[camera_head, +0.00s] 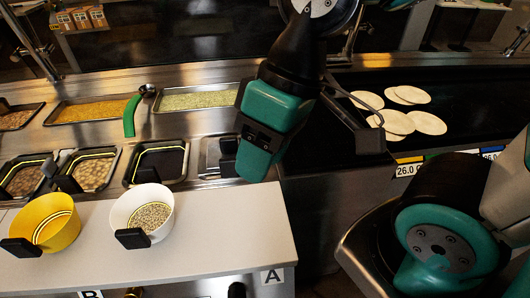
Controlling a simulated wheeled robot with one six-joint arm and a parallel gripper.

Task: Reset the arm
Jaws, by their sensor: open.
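My arm comes down from the top middle in the head view, with a black wrist and teal blocks. My gripper (299,144) hangs at its end over the counter's right part, near the edge of the dark griddle. Its jaws are spread wide, and I see nothing held between them. The right finger shows as a black bar ending in a block over the griddle's near left corner. The left finger is mostly hidden behind the teal parts, and its tip is hard to tell from a pan handle.
A yellow bowl (48,223) and a white bowl (146,212) of pale bits stand on the white board (222,240). Food pans, including a yellow-filled one (90,110), lie behind. A green-handled ladle (130,115) rests there. Several tortillas (396,121) lie on the dark griddle (470,90).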

